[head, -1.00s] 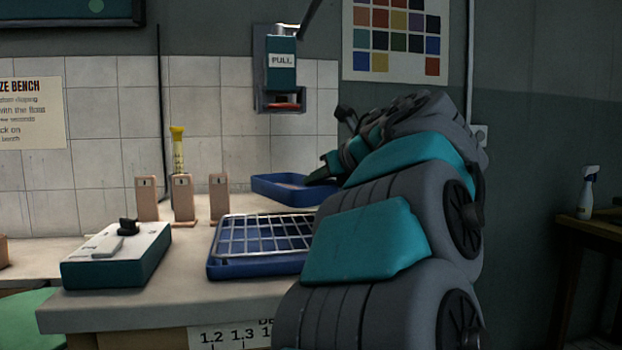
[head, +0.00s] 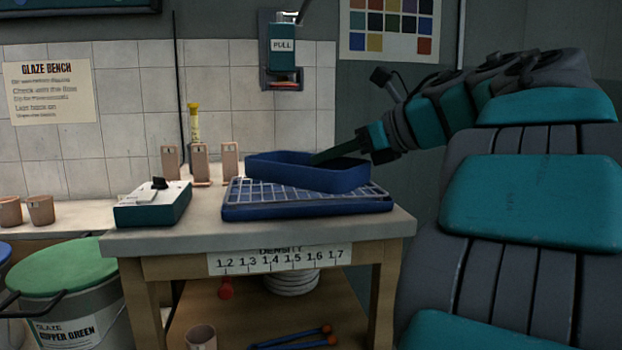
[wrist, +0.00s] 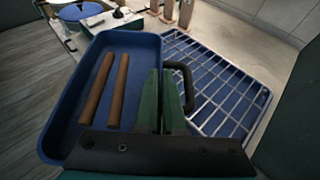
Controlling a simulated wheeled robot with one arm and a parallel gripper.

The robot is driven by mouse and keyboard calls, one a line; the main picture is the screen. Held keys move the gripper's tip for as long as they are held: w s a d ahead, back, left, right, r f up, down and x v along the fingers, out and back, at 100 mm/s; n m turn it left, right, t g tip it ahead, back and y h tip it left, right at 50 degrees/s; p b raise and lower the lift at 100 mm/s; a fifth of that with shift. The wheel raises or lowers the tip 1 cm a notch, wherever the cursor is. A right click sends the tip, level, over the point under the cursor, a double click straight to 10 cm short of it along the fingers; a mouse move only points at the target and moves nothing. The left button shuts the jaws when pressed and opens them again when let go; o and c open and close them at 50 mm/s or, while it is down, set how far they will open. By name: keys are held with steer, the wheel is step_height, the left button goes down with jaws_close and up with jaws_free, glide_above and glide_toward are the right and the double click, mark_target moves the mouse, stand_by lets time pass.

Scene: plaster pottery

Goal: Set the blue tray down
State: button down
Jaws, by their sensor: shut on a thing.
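The blue tray (head: 300,174) is in my gripper (head: 322,157), which holds it at its right end. In the head view it overlaps the back of a second, rack-topped blue tray; whether they touch I cannot tell. The wrist view shows the blue tray (wrist: 68,112) with two brown sticks (wrist: 108,88) lying in it. There my gripper (wrist: 168,80) is shut at the tray's near right edge, by a dark handle (wrist: 184,82). The tray looks roughly level. Its underside is hidden.
The wire rack (head: 350,197) sits on the other blue tray (head: 305,212) on the bench. A control box (head: 152,204) stands left, with several small clay tiles (head: 201,164) behind. A pull lever unit (head: 283,60) is on the wall. A green-lidded bucket (head: 65,268) stands left.

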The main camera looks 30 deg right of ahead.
steer(key=w+d+p, duration=0.1)
steer(key=w, duration=0.3)
steer(key=w+d+f, duration=0.1)
steer(key=w+d, duration=0.1)
steer(key=w, duration=0.3)
steer(key=w+d+p, duration=0.1)
steer(key=w, duration=0.4)
steer(key=shift+w+d+f+p, duration=0.15)
steer(key=shift+d+f+p, duration=0.1)
steer(key=shift+d+p, duration=0.1)
steer(key=shift+f, duration=1.75)
steer(key=shift+f+b, duration=0.2)
steer(key=shift+b, duration=0.1)
steer(key=c, duration=1)
jaws_free()
steer(key=shift+r, duration=0.15)
steer(key=shift+d+r+p, duration=0.1)
steer(key=shift+r+p, duration=0.05)
steer(key=shift+p, duration=0.2)
steer(key=b+v, duration=0.1)
steer(key=v, duration=1.1)
steer(key=shift+b, duration=0.35)
